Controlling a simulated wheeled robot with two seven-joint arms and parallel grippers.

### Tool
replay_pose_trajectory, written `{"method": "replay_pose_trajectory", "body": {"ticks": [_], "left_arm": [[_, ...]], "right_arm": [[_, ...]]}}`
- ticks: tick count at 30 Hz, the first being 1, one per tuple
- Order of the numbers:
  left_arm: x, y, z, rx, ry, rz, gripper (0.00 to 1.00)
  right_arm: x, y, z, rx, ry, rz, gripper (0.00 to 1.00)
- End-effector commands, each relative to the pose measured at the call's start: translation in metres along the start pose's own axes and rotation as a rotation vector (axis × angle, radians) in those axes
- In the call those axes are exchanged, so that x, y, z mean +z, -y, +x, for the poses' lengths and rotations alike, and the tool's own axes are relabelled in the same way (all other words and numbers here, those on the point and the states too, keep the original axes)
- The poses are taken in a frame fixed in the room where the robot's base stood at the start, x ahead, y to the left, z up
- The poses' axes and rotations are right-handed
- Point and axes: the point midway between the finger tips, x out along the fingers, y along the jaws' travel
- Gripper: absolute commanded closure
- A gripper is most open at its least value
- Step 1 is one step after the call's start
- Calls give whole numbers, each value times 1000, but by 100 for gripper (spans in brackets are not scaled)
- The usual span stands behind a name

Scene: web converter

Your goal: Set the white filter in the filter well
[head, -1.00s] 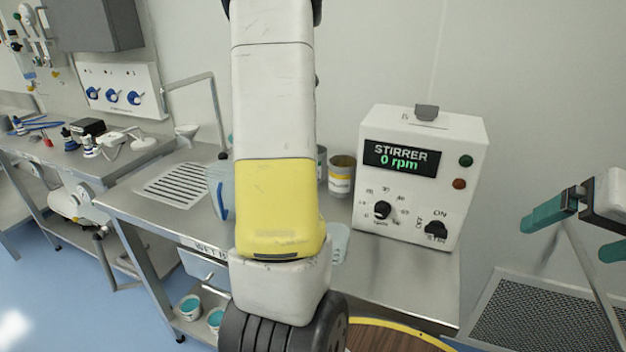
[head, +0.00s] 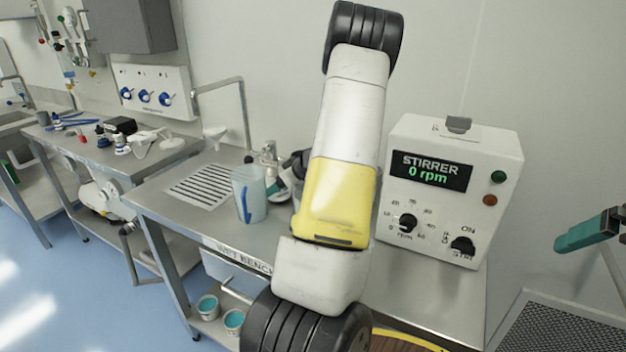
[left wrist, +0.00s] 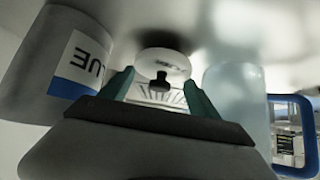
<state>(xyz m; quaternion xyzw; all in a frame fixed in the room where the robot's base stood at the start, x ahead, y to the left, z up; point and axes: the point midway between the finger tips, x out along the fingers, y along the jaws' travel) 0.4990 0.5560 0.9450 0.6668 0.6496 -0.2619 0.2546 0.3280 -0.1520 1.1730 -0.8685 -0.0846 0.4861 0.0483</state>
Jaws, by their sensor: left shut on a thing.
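My left gripper (left wrist: 160,92) is shut, and a black knob on a round white piece sits between its teal fingers. I take this piece to be the white filter (left wrist: 163,62), with small dark lettering on top. In the head view my left gripper (head: 284,178) is low over the bench, partly hidden by my forearm, just right of the clear jug. I cannot pick out the filter well with certainty. Only one teal finger of my right gripper (head: 588,232) shows at the right edge, so its opening cannot be judged.
The clear jug (head: 249,196) with a blue handle stands close left of my left gripper. A labelled can (left wrist: 62,65) is close by in the wrist view. The stirrer box (head: 450,190) stands at the right. A slotted drain (head: 200,186) lies at the left of the bench.

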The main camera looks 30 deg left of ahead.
Motion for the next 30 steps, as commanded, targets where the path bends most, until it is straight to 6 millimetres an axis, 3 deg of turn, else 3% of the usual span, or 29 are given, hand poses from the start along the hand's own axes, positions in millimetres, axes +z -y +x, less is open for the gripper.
{"method": "replay_pose_trajectory", "body": {"ticks": [15,16,26,30], "left_arm": [[8,0,7,0,0,1,69],[8,0,7,1,0,0,23],[7,0,6,1,0,-1,20],[4,-1,-4,4,1,-3,20]], "right_arm": [[0,0,0,0,0,0,7],[0,0,0,0,0,0,7],[0,0,0,0,0,0,7],[0,0,0,0,0,0,7]]}}
